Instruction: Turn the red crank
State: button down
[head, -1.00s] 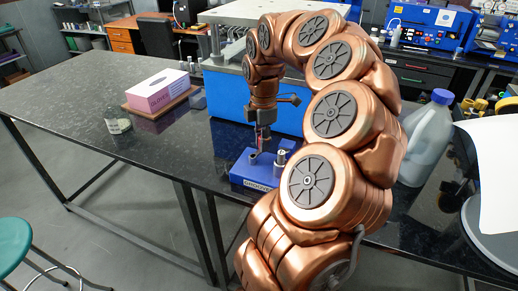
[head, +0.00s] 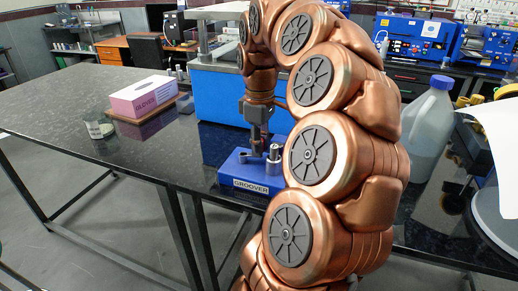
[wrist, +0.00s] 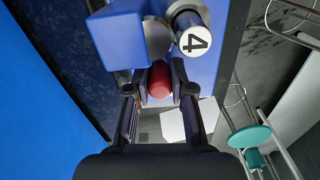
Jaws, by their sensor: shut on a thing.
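The red crank's knob (wrist: 159,80) shows in the wrist view between the two fingers of my gripper (wrist: 160,88). My gripper is shut on it. In the head view my gripper (head: 257,145) points down at the blue groover (head: 250,183), which has a white "GROOVER" label on its front. The red knob is mostly hidden there by the fingers.
A blue machine (head: 225,97) stands behind the groover. A pink glove box (head: 143,96) and a glass beaker (head: 98,125) are at the left. A large blue-capped bottle (head: 428,130) stands at the right. The dark table (head: 60,95) is clear at far left.

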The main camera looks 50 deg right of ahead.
jog(key=shift+s+a+m+b, duration=0.15)
jog(key=shift+m+b, duration=0.2)
jog(key=shift+m, duration=0.25)
jog(key=c, duration=1)
grip_release()
jog(key=shift+r, duration=0.15)
jog(key=shift+r, duration=3.65)
jog(key=shift+a, duration=0.1)
